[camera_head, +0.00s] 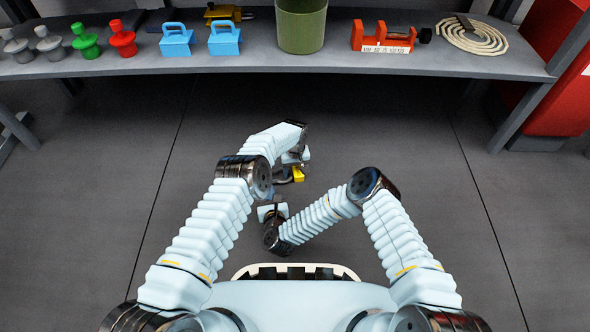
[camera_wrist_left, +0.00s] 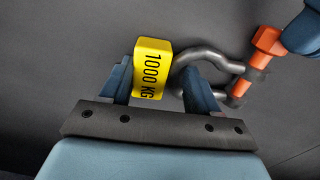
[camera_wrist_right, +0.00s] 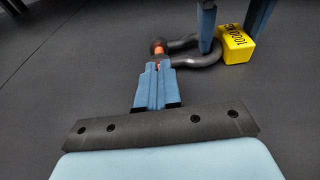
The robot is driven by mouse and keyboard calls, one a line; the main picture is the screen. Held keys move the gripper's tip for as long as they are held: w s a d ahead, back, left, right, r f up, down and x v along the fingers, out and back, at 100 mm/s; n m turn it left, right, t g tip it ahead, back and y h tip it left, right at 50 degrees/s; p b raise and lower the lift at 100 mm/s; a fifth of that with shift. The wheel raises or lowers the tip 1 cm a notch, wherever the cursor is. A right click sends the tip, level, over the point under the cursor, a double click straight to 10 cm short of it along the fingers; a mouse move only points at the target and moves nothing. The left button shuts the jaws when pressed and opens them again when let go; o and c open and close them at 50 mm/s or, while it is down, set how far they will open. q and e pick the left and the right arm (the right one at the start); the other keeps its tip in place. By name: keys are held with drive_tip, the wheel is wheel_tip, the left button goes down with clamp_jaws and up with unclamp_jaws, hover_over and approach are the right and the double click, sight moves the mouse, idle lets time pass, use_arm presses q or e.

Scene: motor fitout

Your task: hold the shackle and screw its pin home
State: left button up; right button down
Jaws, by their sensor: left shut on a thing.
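A dark grey shackle with an orange pin shows in the left wrist view, its bow (camera_wrist_left: 205,56) at the fingers and its pin (camera_wrist_left: 268,42) to the right. A yellow tag (camera_wrist_left: 152,66) marked 1000 KG is beside the bow. My left gripper (camera_wrist_left: 155,82) is shut on the shackle at the bow and tag end. In the right wrist view the shackle (camera_wrist_right: 205,59) lies beyond my right gripper (camera_wrist_right: 157,68). The right fingers are close together with orange between their tips, at the pin's end. In the head view my arms mostly hide the shackle; the tag (camera_head: 298,174) shows.
A grey shelf (camera_head: 260,62) runs across the back. It bears a green bin (camera_head: 301,25), blue weights (camera_head: 176,41), green and red knobbed pieces, an orange fixture (camera_head: 383,38) and a coiled rope (camera_head: 472,36). A red cabinet stands at right. The floor between is clear.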

drive_tip(key=shift+s+d, duration=0.1)
drive_tip(key=shift+s, duration=0.05)
drive_tip(key=v, duration=0.3)
drive_tip(key=f+v, duration=0.1)
drive_tip(key=v, duration=0.1)
drive_tip(key=shift+s+r, duration=0.1)
drive_tip(key=shift+s, duration=0.3)
use_arm(q)
drive_tip(key=o, duration=1.2)
drive_tip(key=shift+o, duration=0.2)
